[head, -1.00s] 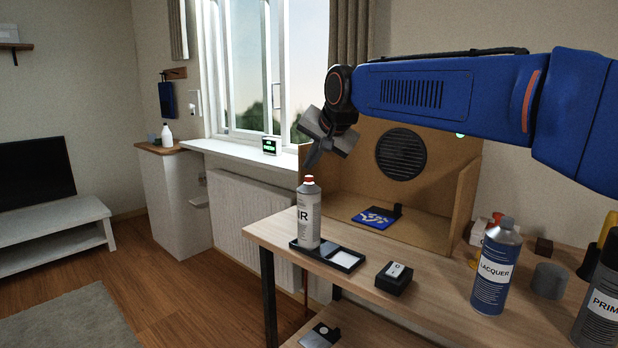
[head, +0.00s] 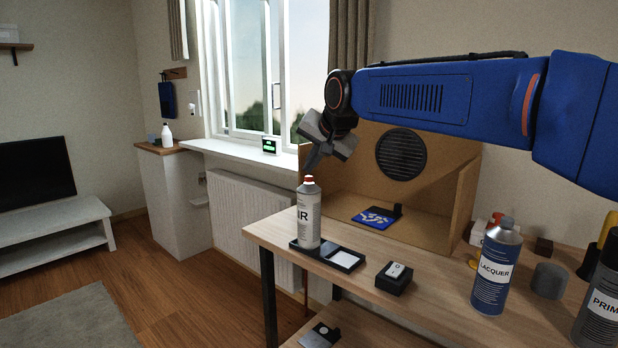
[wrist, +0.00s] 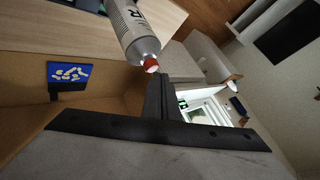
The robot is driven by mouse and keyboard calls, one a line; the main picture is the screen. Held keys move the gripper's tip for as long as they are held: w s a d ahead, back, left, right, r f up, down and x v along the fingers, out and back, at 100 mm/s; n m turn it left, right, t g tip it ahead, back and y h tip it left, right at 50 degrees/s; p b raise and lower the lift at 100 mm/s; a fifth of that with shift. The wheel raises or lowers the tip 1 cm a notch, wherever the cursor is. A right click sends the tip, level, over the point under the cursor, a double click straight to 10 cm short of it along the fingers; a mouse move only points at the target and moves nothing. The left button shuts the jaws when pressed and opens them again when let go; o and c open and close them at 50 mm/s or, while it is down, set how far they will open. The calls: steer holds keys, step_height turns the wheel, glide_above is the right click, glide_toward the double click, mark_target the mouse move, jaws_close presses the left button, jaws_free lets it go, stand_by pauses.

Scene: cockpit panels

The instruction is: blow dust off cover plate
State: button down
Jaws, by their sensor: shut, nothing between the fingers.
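The air can (head: 309,215), silver with a red nozzle and a label reading "IR", stands upright in a black tray (head: 345,259) at the table's left end. The blue cover plate (head: 376,218) with pale patches lies inside the wooden booth; it also shows in the wrist view (wrist: 68,73). My gripper (head: 310,168) is shut and empty just above the can's red top. In the wrist view my gripper (wrist: 161,80) has its fingertips close beside the red nozzle (wrist: 151,65); I cannot tell whether they touch.
The wooden booth (head: 460,207) with a round black vent stands at the back. A lacquer can (head: 496,268), a primer can (head: 601,310) and a black switch box (head: 394,278) stand to the right. A window and radiator (head: 262,225) are behind.

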steer(key=shift+f, duration=0.5)
stand_by(1.0)
steer(key=shift+r, duration=0.9)
steer(key=shift+r, duration=2.5)
